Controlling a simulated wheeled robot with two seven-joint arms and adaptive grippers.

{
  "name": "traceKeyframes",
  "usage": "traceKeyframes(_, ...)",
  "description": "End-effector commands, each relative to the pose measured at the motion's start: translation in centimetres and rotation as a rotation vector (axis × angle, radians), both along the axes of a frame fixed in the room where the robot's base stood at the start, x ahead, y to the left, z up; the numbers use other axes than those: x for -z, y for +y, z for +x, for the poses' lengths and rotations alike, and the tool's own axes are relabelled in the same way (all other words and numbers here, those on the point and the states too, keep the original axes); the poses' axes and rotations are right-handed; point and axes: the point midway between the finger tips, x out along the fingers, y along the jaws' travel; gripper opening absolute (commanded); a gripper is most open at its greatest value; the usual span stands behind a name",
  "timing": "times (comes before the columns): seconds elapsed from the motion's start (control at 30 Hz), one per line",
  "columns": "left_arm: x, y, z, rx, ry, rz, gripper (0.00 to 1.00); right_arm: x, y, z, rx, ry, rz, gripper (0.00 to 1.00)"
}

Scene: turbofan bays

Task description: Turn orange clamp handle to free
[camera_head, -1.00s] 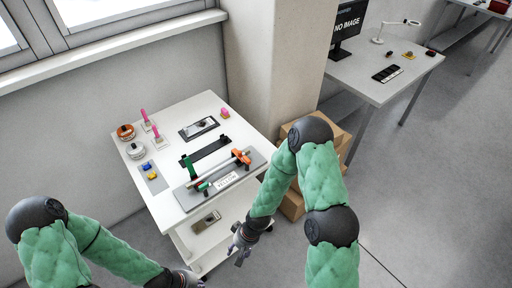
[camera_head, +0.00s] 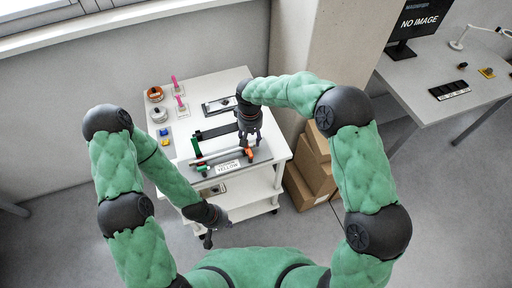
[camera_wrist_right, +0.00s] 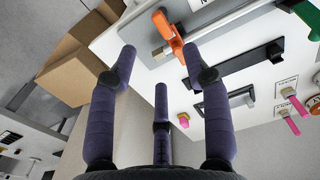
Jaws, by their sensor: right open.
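The orange clamp handle (camera_head: 250,153) is at the right end of a grey fixture on the white cart, partly hidden by my right gripper. In the right wrist view the orange handle (camera_wrist_right: 169,32) stands out from the fixture, ahead of and between the outer fingers. My right gripper (camera_head: 247,143) is open just above the clamp and holds nothing; its spread fingers (camera_wrist_right: 158,62) show in the right wrist view. Contact with the handle cannot be told. A green clamp (camera_head: 196,148) sits at the fixture's left end. My left gripper (camera_head: 210,232) hangs low in front of the cart; its fingers are unclear.
A black bar (camera_head: 217,131) and a framed dark plate (camera_head: 218,104) lie behind the fixture. Pink-handled pieces (camera_head: 180,103) and round parts (camera_head: 156,94) stand at the cart's left. Cardboard boxes (camera_head: 311,175) are right of the cart. Another table (camera_head: 440,85) stands further right.

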Motion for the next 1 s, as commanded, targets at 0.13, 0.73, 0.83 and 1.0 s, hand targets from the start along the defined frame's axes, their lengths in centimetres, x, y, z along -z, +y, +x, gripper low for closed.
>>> traceKeyframes(0.13,0.1,0.0,0.0,0.000,0.000,0.000,0.00,2.6,-0.1,-0.1,-0.001,0.004,-0.001,0.49)
traceKeyframes(0.73,0.2,0.0,0.0,0.000,0.000,0.000,0.00,9.6,-0.1,0.0,0.000,0.001,0.002,0.49)
traceKeyframes(0.83,0.2,0.0,0.0,0.000,0.000,0.000,0.00,9.7,-0.1,0.0,0.000,0.000,0.002,0.49)
traceKeyframes(1.0,0.2,0.0,0.0,0.000,0.000,0.000,0.00,9.7,-0.1,0.0,0.000,0.001,0.002,0.46)
